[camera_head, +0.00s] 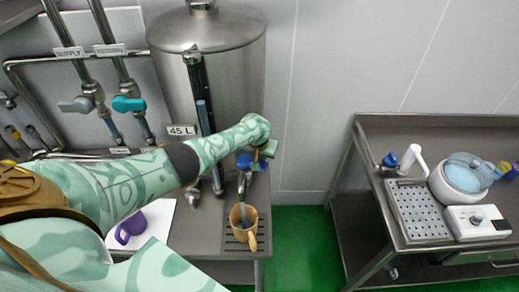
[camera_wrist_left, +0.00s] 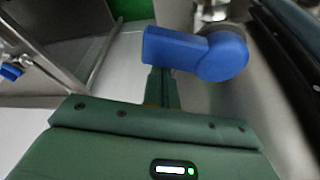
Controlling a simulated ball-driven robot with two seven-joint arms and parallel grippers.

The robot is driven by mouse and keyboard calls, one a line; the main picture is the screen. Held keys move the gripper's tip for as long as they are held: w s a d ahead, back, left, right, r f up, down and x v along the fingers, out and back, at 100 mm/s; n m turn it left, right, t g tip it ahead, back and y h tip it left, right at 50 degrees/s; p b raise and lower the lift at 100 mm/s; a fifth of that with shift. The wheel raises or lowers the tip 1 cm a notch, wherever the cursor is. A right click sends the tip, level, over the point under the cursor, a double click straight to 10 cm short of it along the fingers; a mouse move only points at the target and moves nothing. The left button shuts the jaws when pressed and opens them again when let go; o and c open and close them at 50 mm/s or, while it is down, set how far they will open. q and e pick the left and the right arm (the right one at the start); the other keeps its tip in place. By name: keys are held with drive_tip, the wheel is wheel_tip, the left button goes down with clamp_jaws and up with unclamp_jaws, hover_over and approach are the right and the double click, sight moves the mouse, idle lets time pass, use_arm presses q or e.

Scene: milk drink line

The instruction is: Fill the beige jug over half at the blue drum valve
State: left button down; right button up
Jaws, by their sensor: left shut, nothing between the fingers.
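The beige jug (camera_head: 249,240) stands upright on the drain grate under the spout of the steel drum (camera_head: 232,75). A thin bluish-grey streak runs from the spout into its mouth and looks like liquid. The fill level is too small to tell. The drum valve's blue handle (camera_head: 243,160) is partly beside my gripper; it also shows large in the left wrist view (camera_wrist_left: 195,53). My left gripper (camera_head: 268,150) is shut and empty, right at the blue handle. In the wrist view its fingertips (camera_wrist_left: 162,80) are just below the handle; I cannot tell whether they touch.
A purple mug (camera_head: 130,228) is on a white sheet (camera_head: 158,222) at left, near my arm. Pipes with a grey valve (camera_head: 76,105) and a teal valve (camera_head: 128,104) line the wall. A steel cart (camera_head: 370,150) with a white appliance (camera_head: 478,222) stands at right, across a green floor gap.

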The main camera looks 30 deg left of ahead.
use_arm(q)
drive_tip(key=shift+s+d, duration=0.15)
drive_tip(key=shift+s+d+p, duration=0.1)
drive_tip(key=shift+s+p, duration=0.2)
idle(0.3)
